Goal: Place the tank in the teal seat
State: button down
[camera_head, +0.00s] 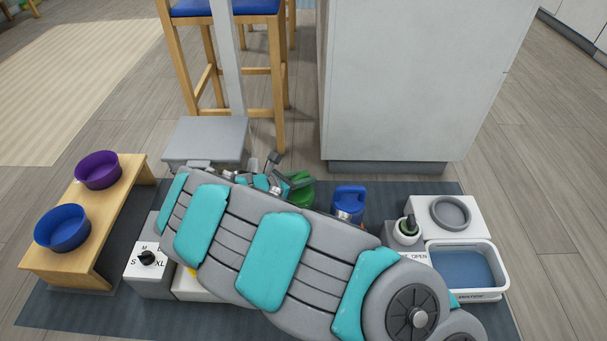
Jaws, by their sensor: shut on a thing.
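My gripper (271,175) is at the far end of my grey and teal arm, mostly hidden by it. It appears shut on a green tank (303,192), but the contact is hard to see. The green tank's lower part is hidden behind my arm. A blue tank (350,195) with a handle on top stands upright to the right of the green one, its base partly covered. I cannot make out the teal seat; my arm covers the middle of the mat.
A wooden stand (110,215) with purple (98,170) and blue (62,228) bowls is at left. A dial box (150,280) is beside it. At right are a small potted item (407,232), a box with a grey ring (470,205) and a white tray (503,268). A white cabinet (410,80) stands behind.

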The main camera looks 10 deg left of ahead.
notch_tip(320, 180, down, 3)
jog(key=shift+f+b, duration=0.15)
jog(key=shift+b, duration=0.2)
jog(key=c, duration=0.7)
grip_release()
jog(key=p+v, duration=0.2)
jog(key=v, duration=1)
jog(key=shift+s, duration=0.1)
